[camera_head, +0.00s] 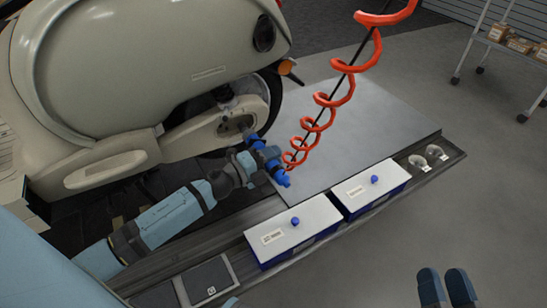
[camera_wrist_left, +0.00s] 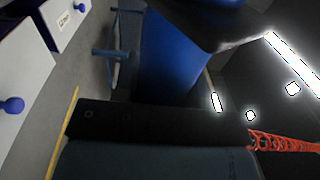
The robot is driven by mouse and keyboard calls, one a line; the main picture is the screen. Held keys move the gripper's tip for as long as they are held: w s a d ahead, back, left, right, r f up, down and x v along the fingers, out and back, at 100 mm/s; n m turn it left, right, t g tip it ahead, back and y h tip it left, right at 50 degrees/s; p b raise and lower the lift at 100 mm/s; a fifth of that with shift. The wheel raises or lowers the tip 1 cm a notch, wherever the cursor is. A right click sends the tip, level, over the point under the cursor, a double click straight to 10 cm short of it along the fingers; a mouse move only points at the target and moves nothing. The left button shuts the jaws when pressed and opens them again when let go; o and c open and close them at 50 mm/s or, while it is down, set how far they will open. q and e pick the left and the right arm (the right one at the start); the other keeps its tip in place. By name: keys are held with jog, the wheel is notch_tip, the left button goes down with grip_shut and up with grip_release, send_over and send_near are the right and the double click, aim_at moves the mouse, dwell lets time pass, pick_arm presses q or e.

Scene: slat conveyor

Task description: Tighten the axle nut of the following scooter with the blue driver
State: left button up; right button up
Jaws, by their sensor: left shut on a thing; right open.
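The cream scooter (camera_head: 120,80) stands at the upper left, its wheel hub cover (camera_head: 213,133) facing me. My left gripper (camera_head: 258,163) is shut on the blue driver (camera_head: 266,150), which hangs on a red coiled hose (camera_head: 318,122). The driver's nose end is at the hub in the head view. I cannot tell whether it touches the axle nut, which is not clearly visible. The driver's blue body (camera_wrist_left: 172,55) fills the upper middle of the left wrist view. My right gripper (camera_head: 447,288) is open and empty at the bottom right, over the floor.
Two white-lidded blue boxes with blue knobs, one nearer (camera_head: 293,231) and one farther (camera_head: 369,188), sit along the conveyor edge. A grey plate (camera_head: 380,125) lies behind them. Two clear round items (camera_head: 427,157) lie at its right. A cart (camera_head: 505,45) with cartons stands at the upper right.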

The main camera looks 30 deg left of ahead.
aim_at(286, 175)
pick_arm(q)
jog(key=shift+w+a, duration=0.1)
jog(key=shift+a, duration=0.05)
dwell(0.5)
jog(key=shift+p, duration=0.35)
jog(key=shift+s+d+p, duration=0.3)
jog(key=shift+s+d, duration=0.2)
jog(key=shift+d, duration=0.3)
dwell(0.5)
jog(key=shift+s+d+p, duration=0.2)
jog(key=shift+s+d, duration=0.1)
jog(key=shift+d, duration=0.2)
jog(key=shift+s+d+p, duration=0.15)
jog(key=shift+s+d, duration=0.1)
jog(key=shift+d, duration=0.2)
jog(key=shift+s+d+p, duration=0.15)
jog(key=shift+s+d, duration=0.25)
jog(key=shift+d, duration=0.25)
jog(key=shift+s+d+p, duration=0.15)
jog(key=shift+s+d, duration=0.2)
jog(key=shift+d, duration=0.3)
